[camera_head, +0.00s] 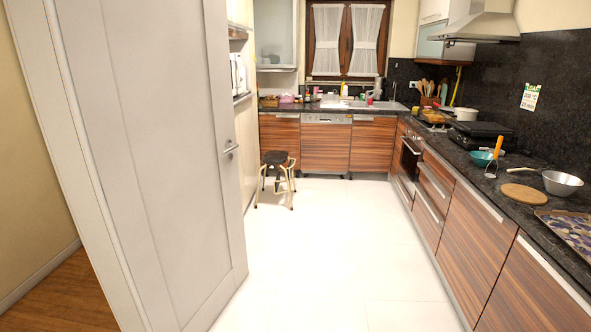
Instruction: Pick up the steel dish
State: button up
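A steel dish (562,184), round and silvery, stands upright on the dark counter at the right edge of the view. A thin light-brown handle appears to extend from it to the left. A round wooden board (524,194) lies just in front of it and to its left. My gripper is not in view.
The dark counter (458,158) runs along the right wall and bears a teal bowl (481,158), a white pot (465,114) and a patterned tray (572,228). A large door (150,150) stands on the left. A stool (277,175) is farther back. The white floor (330,250) between is clear.

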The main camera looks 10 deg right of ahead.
aim_at(556, 183)
jog(key=i+z, duration=0.15)
jog(key=i, duration=0.35)
jog(key=i+j+z, duration=0.1)
jog(key=i, duration=0.45)
jog(key=i+j+z, duration=0.15)
jog(key=i, duration=0.35)
jog(key=i+j+z, duration=0.15)
jog(key=i+z, duration=0.25)
jog(key=i+j+z, duration=0.15)
jog(key=z, duration=0.3)
jog(key=i+j+z, duration=0.15)
jog(key=j+z, duration=0.25)
jog(key=i+j+z, duration=0.15)
jog(key=j+z, duration=0.3)
jog(key=i+j+z, duration=0.15)
jog(key=j+z, duration=0.15)
jog(key=j, duration=0.25)
